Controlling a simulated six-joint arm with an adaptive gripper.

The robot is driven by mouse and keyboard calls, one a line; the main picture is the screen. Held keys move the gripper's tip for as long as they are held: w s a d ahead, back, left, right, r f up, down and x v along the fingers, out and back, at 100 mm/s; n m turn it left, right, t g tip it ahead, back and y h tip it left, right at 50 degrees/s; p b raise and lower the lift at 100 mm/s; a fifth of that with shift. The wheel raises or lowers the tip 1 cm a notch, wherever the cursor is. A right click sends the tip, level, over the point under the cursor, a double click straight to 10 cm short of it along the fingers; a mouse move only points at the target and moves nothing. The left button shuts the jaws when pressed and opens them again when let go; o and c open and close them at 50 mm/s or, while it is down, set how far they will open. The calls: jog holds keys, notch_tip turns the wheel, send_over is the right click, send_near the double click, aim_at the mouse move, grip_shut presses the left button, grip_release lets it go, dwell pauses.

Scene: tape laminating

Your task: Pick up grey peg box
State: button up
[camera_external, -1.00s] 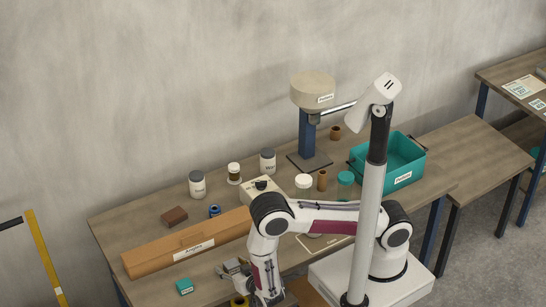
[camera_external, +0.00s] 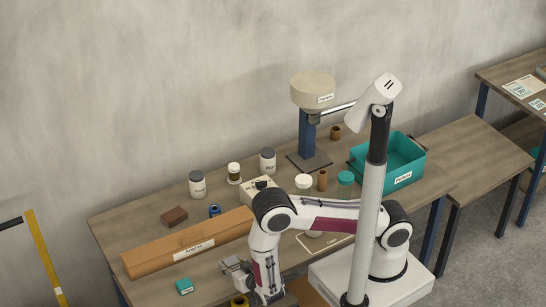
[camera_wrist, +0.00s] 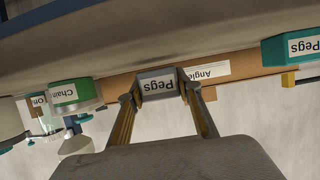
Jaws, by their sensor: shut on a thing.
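The grey peg box (camera_wrist: 157,77), labelled "Pegs", sits between the fingers of my gripper (camera_wrist: 160,95) in the wrist view, which looks upside down. The fingers are shut on its two sides. In the external view the grey box (camera_external: 233,263) shows at the end of my arm, over the front part of the table, beside my gripper (camera_external: 243,272). My wrist partly hides it. I cannot tell how far it is above the table.
A small teal box (camera_external: 184,286), also labelled "Pegs" in the wrist view (camera_wrist: 295,47), lies to the left. A long orange-brown "Angles" box (camera_external: 185,243) lies behind.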

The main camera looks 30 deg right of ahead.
aim_at(231, 261)
jog(key=shift+r, duration=4.3)
